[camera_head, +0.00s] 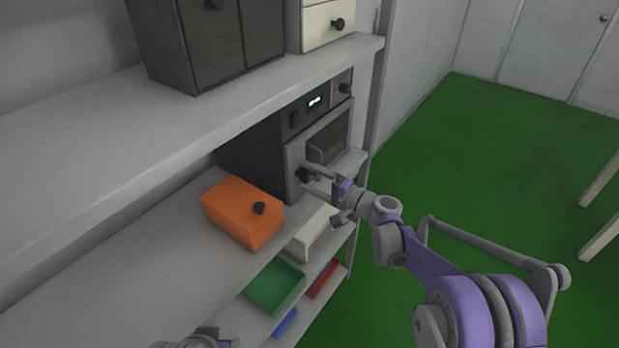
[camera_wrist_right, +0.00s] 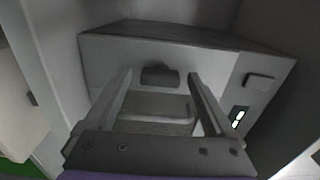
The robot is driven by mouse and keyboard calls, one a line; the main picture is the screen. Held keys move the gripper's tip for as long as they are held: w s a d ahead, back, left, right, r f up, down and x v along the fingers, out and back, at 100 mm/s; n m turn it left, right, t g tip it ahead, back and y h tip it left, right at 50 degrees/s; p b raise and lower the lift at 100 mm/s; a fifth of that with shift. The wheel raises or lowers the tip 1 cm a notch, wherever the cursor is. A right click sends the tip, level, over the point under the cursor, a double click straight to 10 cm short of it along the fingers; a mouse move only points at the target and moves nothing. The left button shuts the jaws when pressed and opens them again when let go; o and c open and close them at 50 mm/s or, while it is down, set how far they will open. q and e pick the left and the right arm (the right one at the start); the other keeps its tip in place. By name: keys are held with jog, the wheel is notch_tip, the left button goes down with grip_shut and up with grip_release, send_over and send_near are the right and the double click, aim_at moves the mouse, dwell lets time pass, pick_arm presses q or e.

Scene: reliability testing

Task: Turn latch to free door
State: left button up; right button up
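The oven-like appliance with a grey door (camera_head: 328,142) stands on the middle shelf. Its dark latch (camera_head: 302,174) sits near the door's lower left edge in the head view; the latch also shows in the right wrist view (camera_wrist_right: 160,74). My right gripper (camera_head: 308,176) is open, with one finger on each side of the latch. In the right wrist view the fingers (camera_wrist_right: 160,80) stand apart with gaps to the latch; contact is not visible. The door looks closed. Part of my left arm (camera_head: 195,340) shows at the bottom edge; its fingers cannot be made out.
An orange box (camera_head: 240,212) with a dark knob sits left of the appliance on the same shelf. White, green (camera_head: 275,285), red and blue bins lie below. The upper shelf (camera_head: 200,105) carries dark and light cabinets. Green floor (camera_head: 480,170) is open to the right.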

jog(key=b+v, duration=0.1)
jog(key=v, duration=0.9)
jog(key=shift+s+d, duration=0.2)
jog(key=shift+d, duration=0.15)
jog(key=s+a+f+n+g+h, duration=0.1)
jog(key=s+f+n+g+h, duration=0.15)
jog(key=s, duration=0.55)
jog(key=s+a+f+n+g+h, duration=0.1)
jog(key=s+g+h, duration=0.1)
jog(key=s+h, duration=0.35)
jog(key=s+d+f+n+h, duration=0.1)
jog(key=s+d+f+h, duration=0.1)
jog(key=s, duration=0.4)
jog(key=s+d+f+n+h, duration=0.1)
jog(key=s+d+f+h, duration=0.1)
jog(key=s+d, duration=0.3)
jog(key=s+d+f+n+h+p, duration=0.1)
jog(key=s+d+f+h, duration=0.1)
jog(key=s+d, duration=0.2)
jog(key=s, duration=0.3)
jog(key=shift+s+f+g+h, duration=0.25)
jog(key=shift+f+g+h, duration=0.05)
jog(key=shift+f+g, duration=0.05)
jog(key=shift+n, duration=0.25)
